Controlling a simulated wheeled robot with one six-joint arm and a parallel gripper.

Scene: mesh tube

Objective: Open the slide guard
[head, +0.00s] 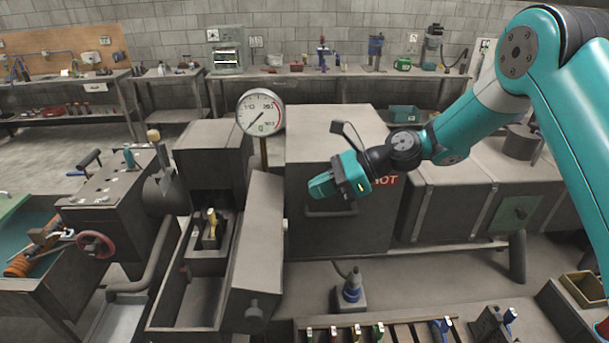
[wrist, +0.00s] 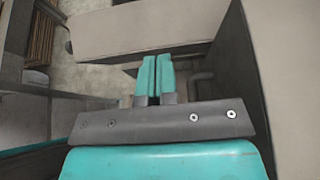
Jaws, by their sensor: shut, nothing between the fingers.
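My gripper (head: 322,187) is teal and hangs in the air in front of the large grey cabinet marked "HOT" (head: 335,140). In the wrist view its two teal fingers (wrist: 157,72) are together with nothing between them. A tall grey panel (head: 262,235) stands tilted beside the open grey trough, left of and below my gripper; it looks like the slide guard, but I cannot be sure. A round knob (head: 254,312) sits near its lower end. A grey slab (wrist: 150,25) lies beyond the fingers in the wrist view, apart from them.
A pressure gauge (head: 261,112) stands on a post behind the tilted panel. A row of small coloured handles (head: 355,334) runs along the front. A red handwheel (head: 95,244) is at left.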

